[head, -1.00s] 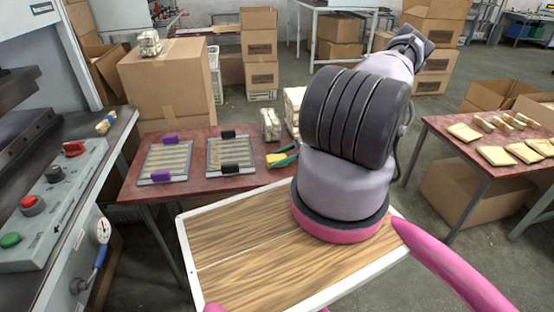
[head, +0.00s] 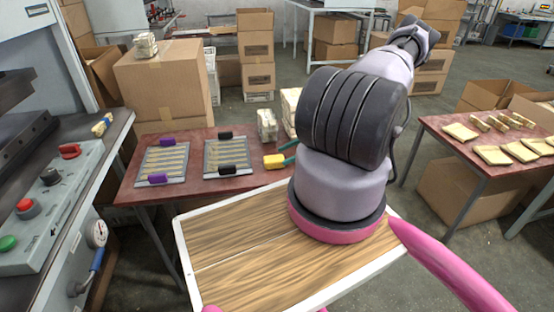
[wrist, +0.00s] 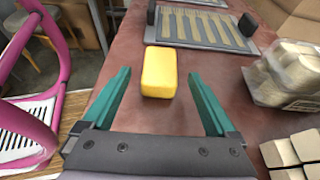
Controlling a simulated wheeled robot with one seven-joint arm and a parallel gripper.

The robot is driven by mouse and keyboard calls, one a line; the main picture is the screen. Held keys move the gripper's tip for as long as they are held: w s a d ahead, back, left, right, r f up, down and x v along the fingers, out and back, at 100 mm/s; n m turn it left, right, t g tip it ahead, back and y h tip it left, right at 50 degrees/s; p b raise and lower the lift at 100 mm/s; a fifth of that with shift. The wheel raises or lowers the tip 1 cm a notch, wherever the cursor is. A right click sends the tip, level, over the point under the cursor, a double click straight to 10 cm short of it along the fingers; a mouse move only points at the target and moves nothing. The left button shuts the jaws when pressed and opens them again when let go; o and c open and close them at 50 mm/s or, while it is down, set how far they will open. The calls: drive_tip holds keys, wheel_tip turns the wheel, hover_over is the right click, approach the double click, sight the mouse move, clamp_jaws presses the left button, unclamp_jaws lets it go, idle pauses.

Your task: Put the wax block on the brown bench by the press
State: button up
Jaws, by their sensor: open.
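The wax block (head: 273,162) is a small yellow block. It rests on the reddish-brown bench (head: 196,190), near its right part. It also shows in the wrist view (wrist: 158,72), lying on the bench top. My gripper (wrist: 160,76) is open, with one teal finger on each side of the block and a gap on both sides. The block reaches forward past the fingertips. In the head view my arm hides part of the bench, and the teal fingers show just right of the block. The press (head: 40,190) stands at the left.
Two slotted trays (head: 163,163) (head: 228,157) lie on the bench left of the block. Wrapped packs (wrist: 287,75) stand close to my gripper's right. A large carton (head: 165,85) is behind the bench. Another table (head: 455,160) with pale slabs is at right.

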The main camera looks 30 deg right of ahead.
drive_tip(key=v, duration=0.6)
drive_tip(key=shift+d+r, duration=0.1)
drive_tip(key=shift+d, duration=0.15)
drive_tip(key=shift+r, duration=0.35)
drive_tip(key=w+a+r+n+g+h, duration=0.1)
drive_tip(key=a+r+n+h, duration=0.2)
drive_tip(key=r, duration=0.7)
drive_tip(key=a+r+n+g+h, duration=0.1)
drive_tip(key=a+r+n+h, duration=0.2)
drive_tip(key=r, duration=0.7)
drive_tip(key=w+a+r+n+g+h, duration=0.1)
drive_tip(key=a+r+n+h, duration=0.2)
drive_tip(key=r, duration=0.7)
drive_tip(key=s+a+r+n+t+h, duration=0.1)
drive_tip(key=s+a+r+n+t, duration=0.2)
drive_tip(key=s+a+r, duration=0.4)
drive_tip(key=s+a+r+n+t+h, duration=0.1)
drive_tip(key=s+a+r+n+t, duration=0.2)
drive_tip(key=s+a+r+n, duration=0.2)
drive_tip(key=s+a+r, duration=0.3)
drive_tip(key=s+r, duration=0.3)
drive_tip(key=r, duration=0.2)
drive_tip(key=shift+s+r, duration=0.25)
drive_tip(key=shift+s, duration=0.15)
